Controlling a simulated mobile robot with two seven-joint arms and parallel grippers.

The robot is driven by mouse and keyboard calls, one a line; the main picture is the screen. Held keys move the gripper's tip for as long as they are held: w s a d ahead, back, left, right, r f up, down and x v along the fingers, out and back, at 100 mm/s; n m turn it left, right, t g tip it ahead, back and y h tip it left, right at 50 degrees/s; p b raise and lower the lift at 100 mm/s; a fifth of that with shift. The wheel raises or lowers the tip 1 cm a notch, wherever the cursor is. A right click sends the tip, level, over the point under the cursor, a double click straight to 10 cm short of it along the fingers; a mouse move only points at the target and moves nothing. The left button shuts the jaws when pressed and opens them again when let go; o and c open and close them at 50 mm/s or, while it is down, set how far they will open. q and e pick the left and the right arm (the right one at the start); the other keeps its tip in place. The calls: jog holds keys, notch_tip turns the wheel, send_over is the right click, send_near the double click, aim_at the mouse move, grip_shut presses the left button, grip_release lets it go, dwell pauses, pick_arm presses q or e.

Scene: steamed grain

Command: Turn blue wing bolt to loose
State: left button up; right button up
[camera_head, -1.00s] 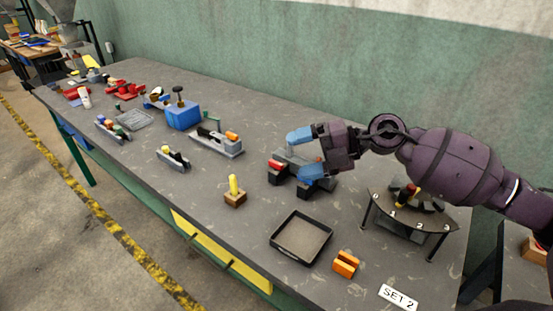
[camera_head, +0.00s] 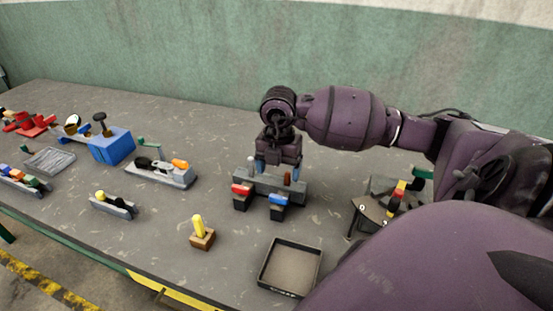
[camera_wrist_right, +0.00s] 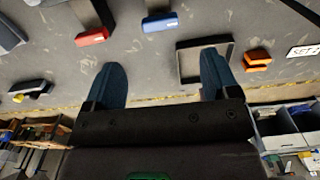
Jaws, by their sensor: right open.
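The blue wing bolt (camera_head: 278,200) is at the front right of a grey fixture (camera_head: 290,187) on the table. A red one (camera_head: 241,190) sits at its front left. The wrist view also shows the blue wing bolt (camera_wrist_right: 160,22) and the red one (camera_wrist_right: 92,36) near the top edge. My right gripper (camera_head: 277,168) hangs above and behind the fixture, partly hiding its back. Its blue fingers (camera_wrist_right: 162,75) are apart with nothing between them, and the blue bolt shows beyond them. I cannot tell the bolt's exact turn. My left gripper is out of view.
A black tray (camera_head: 291,268) stands in front of the fixture. A yellow peg on a wooden block (camera_head: 201,233) is at front left. A dark raised stand (camera_head: 372,212) is close on the right. Bare table lies left of the fixture.

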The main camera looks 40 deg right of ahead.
aim_at(279, 197)
notch_tip(279, 197, down, 10)
jog(key=shift+r, duration=0.2)
dwell(0.3)
jog(key=c, duration=0.9)
